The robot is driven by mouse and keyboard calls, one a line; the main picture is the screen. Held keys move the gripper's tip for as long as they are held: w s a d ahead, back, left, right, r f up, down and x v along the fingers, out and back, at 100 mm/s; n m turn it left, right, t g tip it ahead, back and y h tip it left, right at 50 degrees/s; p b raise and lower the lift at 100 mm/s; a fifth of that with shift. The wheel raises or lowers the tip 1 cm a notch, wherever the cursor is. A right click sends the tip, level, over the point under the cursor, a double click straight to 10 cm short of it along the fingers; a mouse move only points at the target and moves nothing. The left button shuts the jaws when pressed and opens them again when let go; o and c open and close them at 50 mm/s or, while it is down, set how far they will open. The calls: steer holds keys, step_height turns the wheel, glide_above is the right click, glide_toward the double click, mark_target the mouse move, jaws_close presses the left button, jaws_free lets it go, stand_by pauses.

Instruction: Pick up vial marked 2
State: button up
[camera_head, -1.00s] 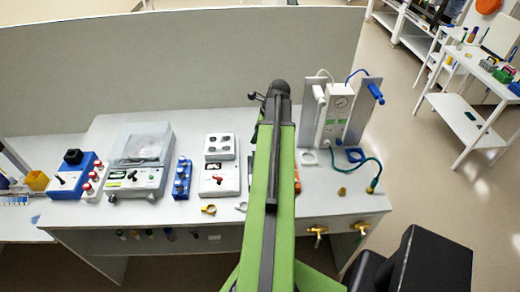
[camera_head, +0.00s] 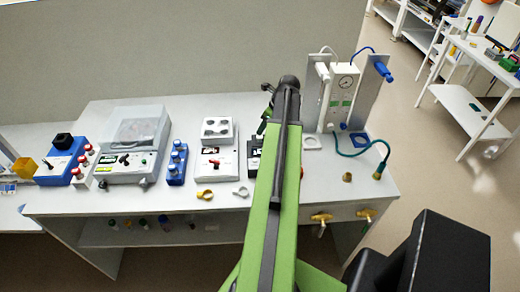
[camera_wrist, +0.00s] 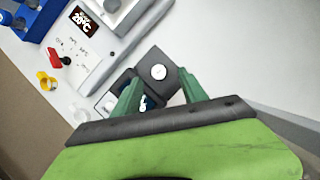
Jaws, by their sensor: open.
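My gripper (camera_wrist: 159,92) shows in the wrist view with its two dark green fingers apart and nothing held between them. Just beyond and between the fingertips is a dark square block with a white round top (camera_wrist: 158,72); I cannot read a mark on it. In the head view my arm hides most of this area, and only the edge of a black item (camera_head: 254,150) shows beside it. Red-capped vials (camera_head: 82,168) stand in a white rack, and blue-capped vials (camera_head: 178,158) stand in a blue rack. No number 2 is legible on any vial.
A white heating unit (camera_head: 212,165) stands left of my arm, with a yellow ring (camera_head: 205,194) and a grey ring (camera_head: 241,191) in front. A balance (camera_head: 130,160) is farther left. A gauge panel (camera_head: 342,95) with a green hose stands at the right. Bare tabletop shows at the front.

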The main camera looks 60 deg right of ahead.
mark_target(260, 141)
steer(key=shift+w+f, duration=0.2)
steer(key=shift+f, duration=0.2)
steer(key=b+x, duration=0.5)
steer(key=shift+s+a+f, duration=0.15)
steer(key=shift+s+f, duration=0.05)
steer(key=shift+f, duration=0.05)
steer(key=shift+r, duration=0.15)
steer(key=shift+c, duration=0.2)
jaws_close()
